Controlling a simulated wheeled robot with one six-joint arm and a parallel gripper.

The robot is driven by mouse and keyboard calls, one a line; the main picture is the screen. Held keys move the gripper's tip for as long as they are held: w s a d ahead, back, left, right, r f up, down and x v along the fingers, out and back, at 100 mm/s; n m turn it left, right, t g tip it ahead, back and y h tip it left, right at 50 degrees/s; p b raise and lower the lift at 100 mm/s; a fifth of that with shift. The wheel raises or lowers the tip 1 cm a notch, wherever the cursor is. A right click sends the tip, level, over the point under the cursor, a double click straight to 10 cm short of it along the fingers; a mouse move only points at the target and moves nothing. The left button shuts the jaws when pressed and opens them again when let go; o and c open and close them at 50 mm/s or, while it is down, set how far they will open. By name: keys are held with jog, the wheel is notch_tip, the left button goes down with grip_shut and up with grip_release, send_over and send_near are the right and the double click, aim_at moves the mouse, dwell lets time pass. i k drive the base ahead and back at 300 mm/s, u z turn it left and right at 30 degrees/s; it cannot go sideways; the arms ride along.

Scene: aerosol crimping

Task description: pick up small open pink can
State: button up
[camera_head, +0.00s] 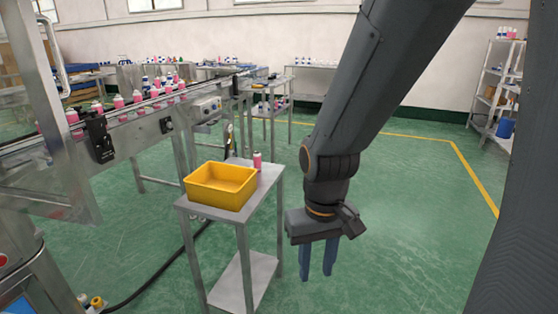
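A small pink can (257,161) stands upright at the back of a small metal side table (215,212), just behind a yellow bin. Its top looks pale, but it is too small to tell whether it is open. My gripper (317,277) points down in the free space to the right of the table, nearer to the camera than the can. Its two blue fingers are a little apart, with nothing seen between them.
The yellow bin (221,186) fills most of the table's top. A conveyor (150,108) with several pink cans runs along the left. A metal shelf rack (494,90) stands at the far right. Green floor (410,220) is clear at right.

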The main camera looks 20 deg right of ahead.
aim_at(257, 155)
jog(key=z, duration=0.25)
jog(key=k, duration=0.3)
jog(key=z, duration=1)
jog(key=k, duration=1.05)
jog(key=z, duration=0.6)
jog(key=i, duration=1.25)
jog(key=u, duration=0.55)
jog(key=i, duration=1.65)
jog(key=u, duration=1.35)
jog(key=i, duration=0.9)
jog(key=u, duration=1.4)
jog(key=i, duration=0.4)
jog(key=u, duration=0.3)
